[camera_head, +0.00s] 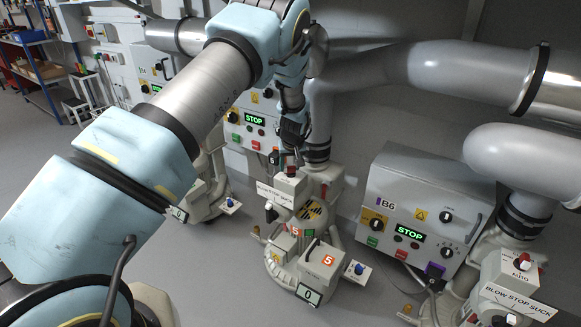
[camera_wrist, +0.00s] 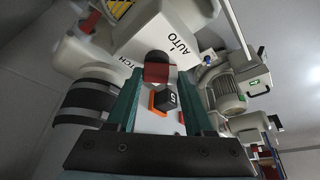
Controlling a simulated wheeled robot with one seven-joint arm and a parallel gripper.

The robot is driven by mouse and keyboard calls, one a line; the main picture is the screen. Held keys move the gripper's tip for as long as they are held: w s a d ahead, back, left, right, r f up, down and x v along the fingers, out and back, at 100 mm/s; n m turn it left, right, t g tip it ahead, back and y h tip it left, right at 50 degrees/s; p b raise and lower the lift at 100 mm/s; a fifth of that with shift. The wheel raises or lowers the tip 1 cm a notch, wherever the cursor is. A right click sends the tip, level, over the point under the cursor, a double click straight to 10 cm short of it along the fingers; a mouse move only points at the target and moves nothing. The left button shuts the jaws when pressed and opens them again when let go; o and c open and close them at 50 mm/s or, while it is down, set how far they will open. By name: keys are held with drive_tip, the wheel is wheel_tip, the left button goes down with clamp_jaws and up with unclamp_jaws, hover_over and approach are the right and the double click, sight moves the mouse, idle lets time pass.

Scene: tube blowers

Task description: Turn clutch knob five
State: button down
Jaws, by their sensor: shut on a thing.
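In the head view the knob (camera_head: 290,171) shows just below my gripper (camera_head: 291,155). In the wrist view the red knob (camera_wrist: 157,72) lies between the fingertips of my gripper (camera_wrist: 158,80), which is shut on it. The white box (camera_wrist: 195,22) carries the words "AUTO" and a partly hidden "...TCH". The fingers partly cover the knob in the head view, and its pointing direction is hard to tell.
A "BLOW STOP SUCK" plate (camera_head: 276,195) sits on the box below the knob. Control box B6 (camera_head: 415,205) stands to the right, with a thick grey pipe (camera_head: 430,75) above it. Another machine (camera_head: 210,190) is at the left. Grey floor (camera_head: 225,285) is clear in front.

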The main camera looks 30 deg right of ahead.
drive_tip(key=m, duration=0.1)
drive_tip(key=m+h, duration=0.1)
drive_tip(key=m, duration=0.1)
drive_tip(key=m+g, duration=0.1)
drive_tip(key=shift+w+a+h, duration=0.15)
drive_tip(key=shift+w+h, duration=0.1)
drive_tip(key=shift+h, duration=0.05)
drive_tip(key=shift+m+g+h, duration=0.5)
drive_tip(key=shift+m, duration=1.6)
drive_tip(key=shift+c, duration=1.4)
unclamp_jaws()
drive_tip(key=v, duration=1)
drive_tip(key=shift+r, duration=0.4)
